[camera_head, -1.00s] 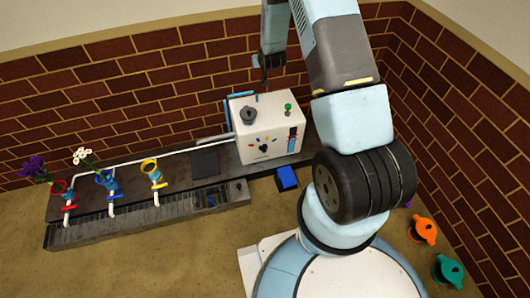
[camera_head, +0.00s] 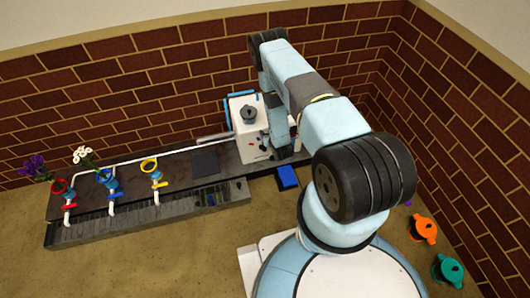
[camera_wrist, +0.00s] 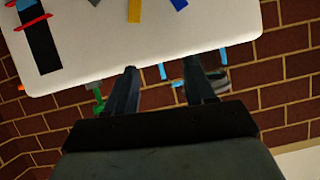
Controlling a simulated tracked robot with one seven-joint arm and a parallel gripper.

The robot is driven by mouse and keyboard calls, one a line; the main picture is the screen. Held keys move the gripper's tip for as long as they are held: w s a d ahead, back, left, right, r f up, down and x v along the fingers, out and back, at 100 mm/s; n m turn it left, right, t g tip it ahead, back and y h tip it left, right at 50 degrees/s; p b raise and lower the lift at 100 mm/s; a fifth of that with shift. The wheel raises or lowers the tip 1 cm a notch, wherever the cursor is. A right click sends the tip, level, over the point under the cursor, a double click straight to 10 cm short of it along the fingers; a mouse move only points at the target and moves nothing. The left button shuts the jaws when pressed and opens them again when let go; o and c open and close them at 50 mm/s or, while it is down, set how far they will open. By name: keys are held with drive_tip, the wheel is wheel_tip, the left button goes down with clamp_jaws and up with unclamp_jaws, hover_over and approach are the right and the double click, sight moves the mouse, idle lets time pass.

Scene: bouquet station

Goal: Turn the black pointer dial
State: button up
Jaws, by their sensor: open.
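The white box (camera_head: 243,104) stands at the right end of the dark bench. Its front face, with coloured marks and a dark pointer in the earlier head view, is now mostly behind my arm. I cannot make out the black pointer dial now.
A dark round knob (camera_head: 249,113) sits on the box top. A green lever (camera_wrist: 98,98) shows past the box edge in the wrist view. A blue block (camera_head: 287,177) lies before the bench.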

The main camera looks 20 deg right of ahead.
drive_tip(key=t, duration=0.1)
approach(265, 150)
drive_tip(key=shift+y, duration=0.3)
drive_tip(key=x, duration=0.9)
drive_tip(key=shift+d+f, duration=0.15)
drive_tip(key=shift+d, duration=0.05)
drive_tip(key=shift+c, duration=0.4)
drive_tip(key=c, duration=0.9)
drive_tip(key=shift+a, duration=0.2)
clamp_jaws()
drive_tip(key=shift+d, duration=0.15)
